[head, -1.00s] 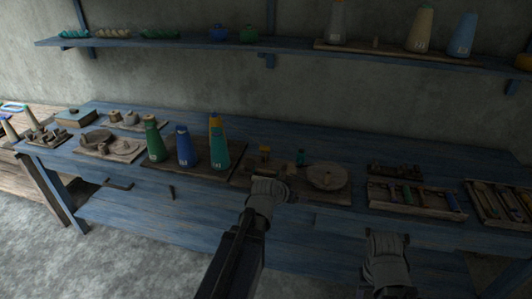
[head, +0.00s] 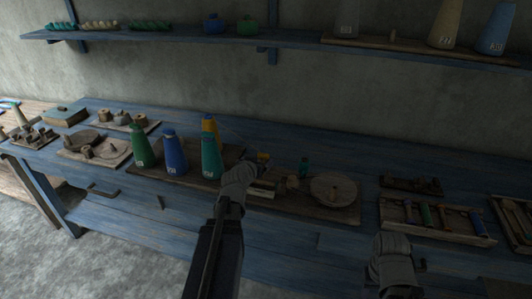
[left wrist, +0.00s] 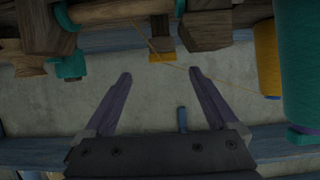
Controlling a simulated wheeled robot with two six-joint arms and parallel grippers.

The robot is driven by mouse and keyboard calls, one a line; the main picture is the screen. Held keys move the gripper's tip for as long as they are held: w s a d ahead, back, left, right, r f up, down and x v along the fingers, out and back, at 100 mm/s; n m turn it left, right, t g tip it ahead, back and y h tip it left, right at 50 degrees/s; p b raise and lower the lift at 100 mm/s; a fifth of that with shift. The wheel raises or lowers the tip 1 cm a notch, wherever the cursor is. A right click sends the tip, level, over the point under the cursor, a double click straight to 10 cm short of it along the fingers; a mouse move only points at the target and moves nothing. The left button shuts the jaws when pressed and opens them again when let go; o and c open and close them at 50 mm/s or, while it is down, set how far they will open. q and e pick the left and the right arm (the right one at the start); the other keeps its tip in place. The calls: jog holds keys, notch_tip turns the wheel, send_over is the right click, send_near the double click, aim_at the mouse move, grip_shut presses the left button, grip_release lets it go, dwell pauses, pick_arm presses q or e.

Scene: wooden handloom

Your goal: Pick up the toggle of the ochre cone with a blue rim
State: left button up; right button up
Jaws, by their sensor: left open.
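The ochre cone (head: 208,124) stands on the bench, partly hidden behind a teal cone (head: 211,158). In the left wrist view the ochre cone (left wrist: 267,55) is at the right, with a blue rim at its lower end. A thin ochre thread runs from it toward a small wooden toggle with an ochre face (left wrist: 161,52). In the head view the toggle (head: 263,157) shows just beyond my left gripper (head: 250,172). In the wrist view my left gripper (left wrist: 160,76) is open and empty, with the toggle beyond and between its fingertips. My right gripper (head: 407,262) is low at the front, its jaws unclear.
Green (head: 142,148) and blue (head: 173,153) cones stand left of the teal one. A round wooden disc (head: 333,188) and a small teal-topped piece (head: 304,167) lie to the right. A tray of spools (head: 437,219) sits farther right. A shelf (head: 170,38) runs above.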

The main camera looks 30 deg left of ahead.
aim_at(263, 154)
pick_arm(q)
jog(key=shift+w+a, duration=0.15)
jog(key=shift+w, duration=0.05)
jog(key=shift+b+x, duration=1.65)
jog(key=shift+x, duration=2.2)
jog(key=shift+s+a, duration=0.1)
jog(key=shift+a, duration=0.05)
jog(key=shift+c, duration=0.4)
jog(key=c, duration=1.3)
jog(key=shift+r, duration=0.15)
